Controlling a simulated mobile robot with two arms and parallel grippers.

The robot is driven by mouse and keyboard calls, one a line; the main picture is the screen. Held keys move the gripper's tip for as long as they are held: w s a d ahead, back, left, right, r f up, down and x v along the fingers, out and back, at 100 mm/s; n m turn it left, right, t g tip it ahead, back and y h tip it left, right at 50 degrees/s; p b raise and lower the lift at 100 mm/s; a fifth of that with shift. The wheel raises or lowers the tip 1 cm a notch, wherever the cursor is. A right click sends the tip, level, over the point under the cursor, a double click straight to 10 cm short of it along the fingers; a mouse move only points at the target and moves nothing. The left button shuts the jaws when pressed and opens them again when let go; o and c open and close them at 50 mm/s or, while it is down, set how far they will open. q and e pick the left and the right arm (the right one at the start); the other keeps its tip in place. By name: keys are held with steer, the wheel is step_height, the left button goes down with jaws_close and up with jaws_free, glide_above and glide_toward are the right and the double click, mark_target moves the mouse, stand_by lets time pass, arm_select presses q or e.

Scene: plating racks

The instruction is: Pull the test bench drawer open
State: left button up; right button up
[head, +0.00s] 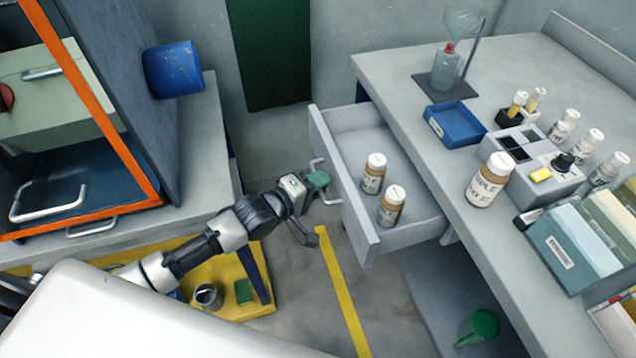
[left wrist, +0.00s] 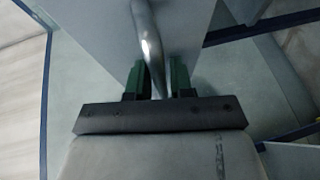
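The test bench drawer (head: 357,222) is light grey and stands pulled out from under the bench top, with its inside showing. Two brown bottles with white caps (head: 374,174) (head: 391,205) stand upright in it. My left gripper (head: 319,181) is at the metal drawer handle (head: 330,201) on the drawer front. In the left wrist view the green fingers of the left gripper (left wrist: 160,80) lie on both sides of the curved handle bar (left wrist: 147,38), close against it. My right gripper is not in view.
The bench top (head: 425,150) carries a blue tray (head: 453,124), bottles and a file box. A yellow platform (head: 222,278) with a cup and a green block is below my left arm. Floor shows in front of the drawer. An orange-framed cabinet (head: 85,100) stands at left.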

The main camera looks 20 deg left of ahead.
arm_select(q)
jaws_close()
steer(key=s+a, duration=0.1)
steer(key=a, duration=0.1)
steer(key=s+a+p, duration=0.1)
steer(key=shift+s+a, duration=0.3)
steer(key=shift+a, duration=0.1)
jaws_free()
